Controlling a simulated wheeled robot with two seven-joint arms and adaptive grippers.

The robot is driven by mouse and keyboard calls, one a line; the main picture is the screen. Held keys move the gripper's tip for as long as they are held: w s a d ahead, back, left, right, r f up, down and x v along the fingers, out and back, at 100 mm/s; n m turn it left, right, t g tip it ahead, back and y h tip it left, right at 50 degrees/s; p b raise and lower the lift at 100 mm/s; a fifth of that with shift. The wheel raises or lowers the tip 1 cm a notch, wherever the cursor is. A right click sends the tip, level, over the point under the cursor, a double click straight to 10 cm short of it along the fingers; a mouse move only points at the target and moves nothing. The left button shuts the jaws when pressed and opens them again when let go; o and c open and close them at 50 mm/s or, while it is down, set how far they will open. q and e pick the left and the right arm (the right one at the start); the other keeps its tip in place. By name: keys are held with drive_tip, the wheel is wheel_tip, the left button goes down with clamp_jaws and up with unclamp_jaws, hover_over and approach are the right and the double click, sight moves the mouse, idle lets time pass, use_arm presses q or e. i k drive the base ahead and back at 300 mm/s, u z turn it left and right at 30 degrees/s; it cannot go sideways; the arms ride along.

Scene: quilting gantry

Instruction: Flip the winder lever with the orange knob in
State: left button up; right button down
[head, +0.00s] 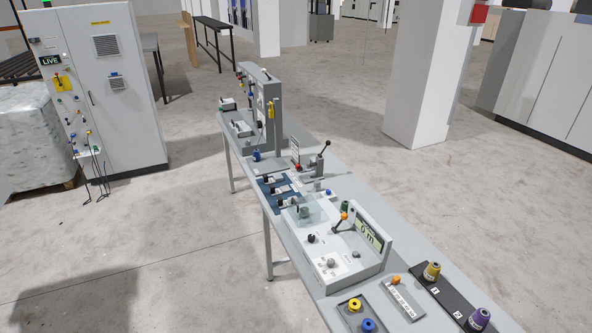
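The winder (325,262) is a pale grey-white unit with a small upright display, standing on the long grey bench in the head view. Its lever (338,224) is a dark, short rod topped by an orange knob (344,216), in front of the display (368,236). The lever leans up and slightly to the right. A dark knob (311,239) and a grey round knob (331,262) sit on the winder's top. Neither of my grippers is in view.
The bench (412,250) runs from the back left to the front right. In front are a tray with yellow (355,305) and blue (368,325) spools and a dark strip with gold (431,271) and purple (479,319) cones. A black-knobbed lever (324,148) stands behind.

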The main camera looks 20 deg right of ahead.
sight(343, 216)
drive_tip(key=k, duration=0.65)
drive_tip(key=u, duration=0.65)
drive_tip(key=i, duration=1.9)
drive_tip(key=z, duration=2.85)
